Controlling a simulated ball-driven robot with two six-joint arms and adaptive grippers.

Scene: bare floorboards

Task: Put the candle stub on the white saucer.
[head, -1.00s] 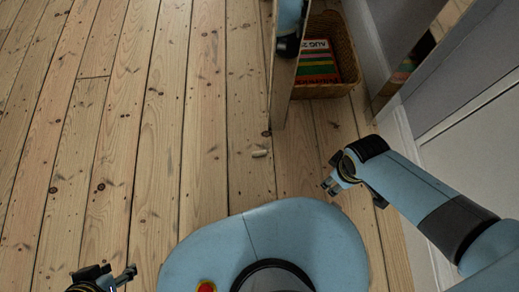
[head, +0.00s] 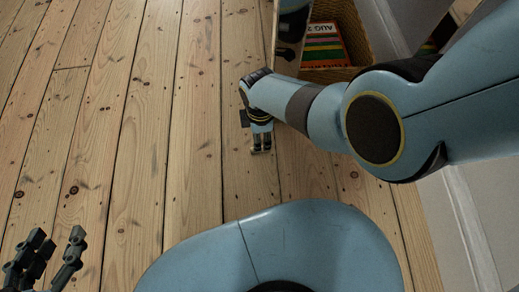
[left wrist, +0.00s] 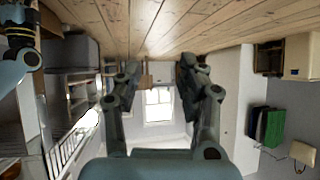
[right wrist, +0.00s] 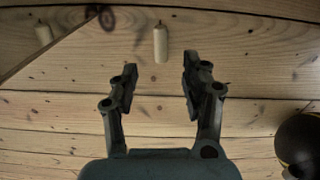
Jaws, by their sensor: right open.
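The candle stub (right wrist: 160,43) is a short cream-white cylinder with a dark wick, lying on the floorboards in the right wrist view. My right gripper (right wrist: 160,68) is open, with the stub just beyond its fingertips and in line with the gap between them. In the head view my right gripper (head: 262,149) points down at the floor and largely hides the stub. My left gripper (head: 57,237) is at the lower left of the head view, away from the stub; the left wrist view shows its fingers (left wrist: 157,72) apart and empty. No white saucer shows in any view.
A mirror-like panel (right wrist: 22,40) stands beside the stub and reflects it. A wicker basket (head: 325,74) with magazines (head: 323,42) stands behind it, near the wall at right. The floorboards (head: 150,130) at left are bare.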

